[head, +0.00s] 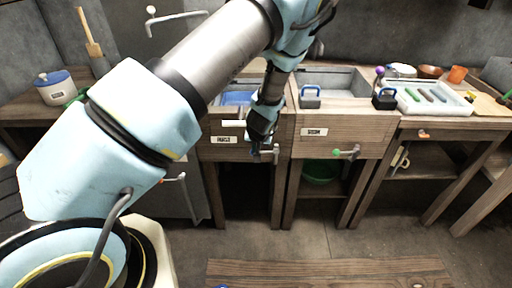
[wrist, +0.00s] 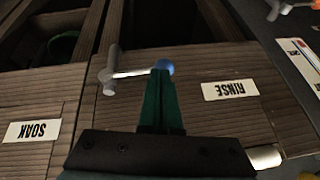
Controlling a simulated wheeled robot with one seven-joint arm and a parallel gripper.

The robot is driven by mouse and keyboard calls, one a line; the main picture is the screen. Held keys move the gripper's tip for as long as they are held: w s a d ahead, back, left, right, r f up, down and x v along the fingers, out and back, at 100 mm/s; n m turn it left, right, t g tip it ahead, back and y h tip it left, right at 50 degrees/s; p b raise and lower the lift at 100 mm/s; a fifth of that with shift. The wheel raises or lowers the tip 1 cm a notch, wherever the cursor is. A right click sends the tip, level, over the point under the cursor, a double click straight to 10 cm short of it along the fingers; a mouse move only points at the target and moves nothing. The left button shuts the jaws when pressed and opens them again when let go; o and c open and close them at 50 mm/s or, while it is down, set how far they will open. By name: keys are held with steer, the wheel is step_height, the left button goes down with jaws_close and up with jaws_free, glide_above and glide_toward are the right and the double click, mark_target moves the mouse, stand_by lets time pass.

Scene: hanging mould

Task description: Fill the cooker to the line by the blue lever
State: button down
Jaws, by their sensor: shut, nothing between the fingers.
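The blue lever (wrist: 165,67) has a blue hub and a grey T-shaped handle on the front of the wooden unit labelled RINSE (head: 227,139). Its grey handle (head: 276,152) shows in the head view just right of my gripper (head: 257,143). In the wrist view my gripper (wrist: 160,78) is shut and empty. Its dark green fingertips overlap the blue hub; I cannot tell whether they touch it. A blue-lined basin (head: 237,98) is partly hidden behind my arm. No vessel is clearly marked as the cooker, and no fill line is visible.
The unit labelled SOAK (head: 313,132) with a green lever (head: 345,153) stands to the right. A white tray (head: 450,108) with coloured tools sits further right. A white pot with a blue lid (head: 55,92) stands at left. A wooden bench edge (head: 330,272) is near me.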

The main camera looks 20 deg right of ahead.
stand_by(0.4)
steer(key=shift+w+a+f+b, duration=0.1)
steer(key=shift+f+b, duration=0.1)
steer(key=shift+b, duration=0.2)
